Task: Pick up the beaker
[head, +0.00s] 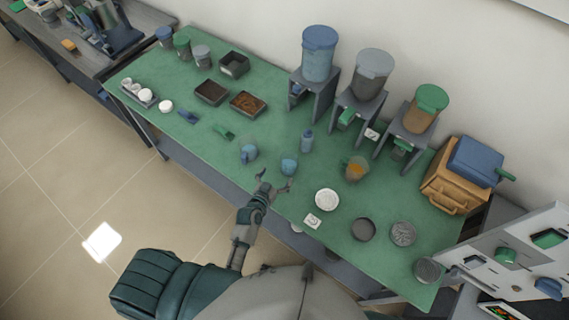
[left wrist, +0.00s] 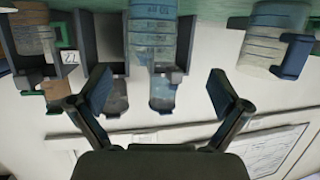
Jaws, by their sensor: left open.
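My left gripper (head: 274,188) is open and empty at the front edge of the green table. A bluish beaker (head: 289,165) stands just beyond its fingertips. In the left wrist view, which is upside down, a clear bluish vessel with markings (left wrist: 153,40) shows between the spread fingers (left wrist: 160,92), apart from them. A second bluish beaker (head: 248,153) stands to the left; a clear vessel with a blue handle (left wrist: 270,45) shows at the right of the wrist view. A beaker with orange contents (head: 355,168) stands to the right. My right gripper is not in view.
Grey stands with hoppers (head: 319,60) line the back. A white dish (head: 327,199) and dark round dishes (head: 363,229) lie to the right. A green scoop (head: 223,132) lies left. The green table (head: 205,155) has bare room around it.

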